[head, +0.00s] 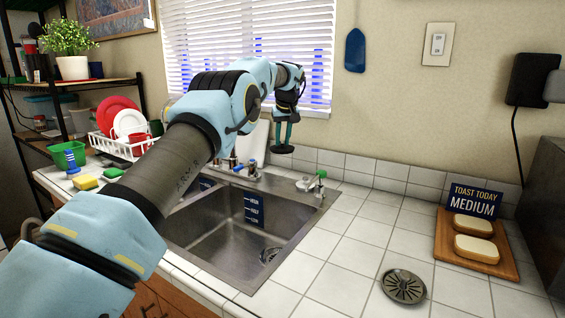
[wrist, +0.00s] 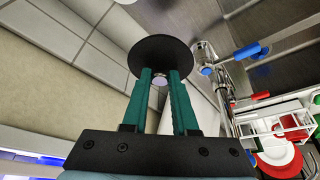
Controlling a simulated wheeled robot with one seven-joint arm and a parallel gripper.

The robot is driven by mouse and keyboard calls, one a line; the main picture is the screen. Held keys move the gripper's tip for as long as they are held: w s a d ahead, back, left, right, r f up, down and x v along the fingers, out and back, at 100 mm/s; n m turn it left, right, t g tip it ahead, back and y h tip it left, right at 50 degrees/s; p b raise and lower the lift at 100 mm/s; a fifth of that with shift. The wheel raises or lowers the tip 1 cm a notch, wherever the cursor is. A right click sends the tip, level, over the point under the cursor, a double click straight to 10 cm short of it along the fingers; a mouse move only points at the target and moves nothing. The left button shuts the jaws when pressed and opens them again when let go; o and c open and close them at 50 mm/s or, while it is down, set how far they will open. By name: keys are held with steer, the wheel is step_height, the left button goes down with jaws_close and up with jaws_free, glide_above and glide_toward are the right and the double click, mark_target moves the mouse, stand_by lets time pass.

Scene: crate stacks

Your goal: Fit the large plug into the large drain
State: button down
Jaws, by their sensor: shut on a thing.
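My gripper (head: 284,135) is shut on a black round plug (head: 283,150), held in the air above the back edge of the sink. In the wrist view the green fingers (wrist: 160,80) grip the middle of the plug (wrist: 158,52), whose wide disc lies beyond the fingertips. A drain (head: 269,255) shows on the floor of the right basin, well below the plug and apart from it. The left basin is mostly hidden behind my arm, so I cannot see its drain or compare sizes.
The steel sink (head: 300,236) has a faucet (head: 247,170) and a green-topped fitting (head: 320,178) at its back. A metal strainer (head: 404,286) lies on the tiled counter. A toast board (head: 474,246) is at right, a dish rack (head: 118,145) at left. Space above the right basin is clear.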

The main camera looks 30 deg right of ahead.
mark_target(283, 141)
step_height(283, 141, up, 6)
steer(key=shift+f+p, duration=0.1)
steer(key=shift+p, duration=1.1)
steer(key=shift+r+p, duration=0.35)
steer(key=shift+p, duration=0.1)
steer(key=s+a+f+m+h+p, duration=0.1)
steer(key=s+a+m+p, duration=0.1)
steer(key=s+a+p, duration=0.35)
steer(key=s+a+f+m+h+p, duration=0.1)
steer(key=s+a+m+p, duration=0.15)
steer(key=s+a, duration=0.6)
steer(key=shift+g, duration=0.4)
steer(key=d+f+b, duration=0.1)
steer(key=f, duration=0.9)
steer(key=s+d+f+b, duration=0.1)
steer(key=f+b, duration=0.1)
steer(key=f, duration=0.8)
steer(key=s+f+b, duration=0.1)
steer(key=f+b, duration=0.1)
steer(key=f, duration=0.8)
steer(key=shift+s+d+f, duration=0.1)
steer(key=shift+d+f, duration=0.05)
steer(key=shift+d, duration=0.25)
steer(key=shift+f+b, duration=0.75)
steer(key=shift+b, duration=0.1)
steer(key=shift+f+b, duration=1.45)
steer(key=shift+b, duration=0.05)
steer(key=c, duration=0.6)
jaws_free()
